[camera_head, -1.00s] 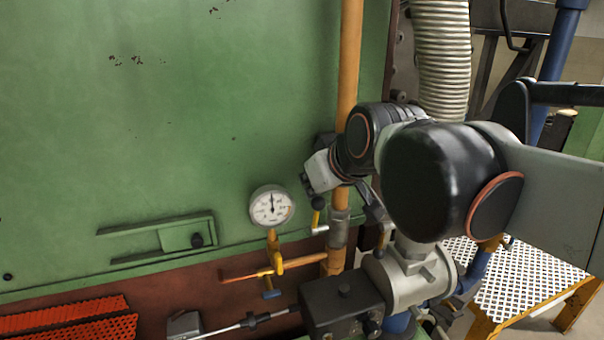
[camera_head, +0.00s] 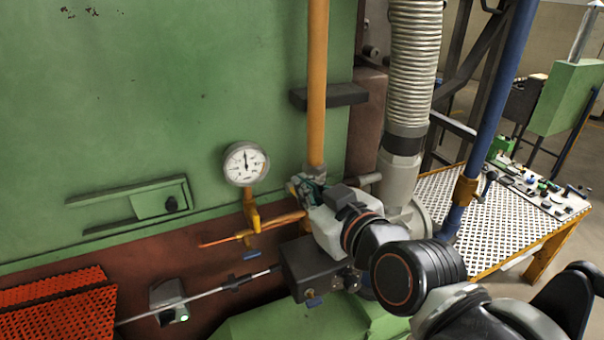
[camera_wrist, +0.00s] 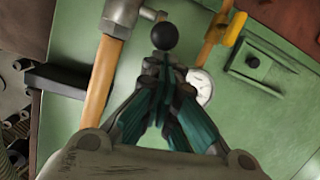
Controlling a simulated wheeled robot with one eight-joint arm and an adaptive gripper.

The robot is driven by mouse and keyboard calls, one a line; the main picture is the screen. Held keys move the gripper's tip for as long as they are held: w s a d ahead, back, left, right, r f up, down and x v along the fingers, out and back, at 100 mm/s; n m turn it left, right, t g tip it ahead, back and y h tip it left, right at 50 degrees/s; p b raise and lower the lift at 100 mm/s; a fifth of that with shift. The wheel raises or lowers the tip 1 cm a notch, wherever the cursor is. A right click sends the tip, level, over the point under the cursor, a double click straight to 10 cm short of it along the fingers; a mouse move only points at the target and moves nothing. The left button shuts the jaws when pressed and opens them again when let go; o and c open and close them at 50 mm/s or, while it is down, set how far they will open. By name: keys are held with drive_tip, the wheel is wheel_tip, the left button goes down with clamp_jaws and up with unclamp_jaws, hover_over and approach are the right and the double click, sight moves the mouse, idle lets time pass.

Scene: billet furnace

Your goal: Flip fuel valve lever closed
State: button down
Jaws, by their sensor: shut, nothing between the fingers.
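The fuel valve lever shows in the wrist view as a round black knob (camera_wrist: 165,36), with the rest of the lever hard to make out. My gripper (camera_wrist: 163,68) is shut and empty, its teal-and-grey fingertips close to the knob; I cannot tell whether they touch it. In the head view my gripper (camera_head: 302,186) is at the grey fitting low on the orange vertical pipe (camera_head: 317,90). My gripper and wrist hide the lever there. The pipe also shows in the wrist view (camera_wrist: 98,95), left of the fingers.
A round dial gauge (camera_head: 245,163) sits left of my gripper, above a yellow valve handle (camera_head: 252,217). A dark box (camera_head: 308,266) lies below my gripper. A black bracket (camera_head: 330,96) crosses behind the pipe. A ribbed hose (camera_head: 413,65) stands to the right.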

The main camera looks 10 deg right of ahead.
drive_tip(key=shift+s+d+f+b, duration=0.15)
drive_tip(key=shift+s+f, duration=0.15)
drive_tip(key=shift+f, duration=0.45)
drive_tip(key=shift+s+f+b, duration=0.15)
drive_tip(key=shift+s+f, duration=0.15)
drive_tip(key=shift+f, duration=0.4)
drive_tip(key=shift+s+d+f+b, duration=0.15)
drive_tip(key=shift+s+f, duration=0.15)
drive_tip(key=shift+f, duration=0.45)
drive_tip(key=shift+f, duration=0.1)
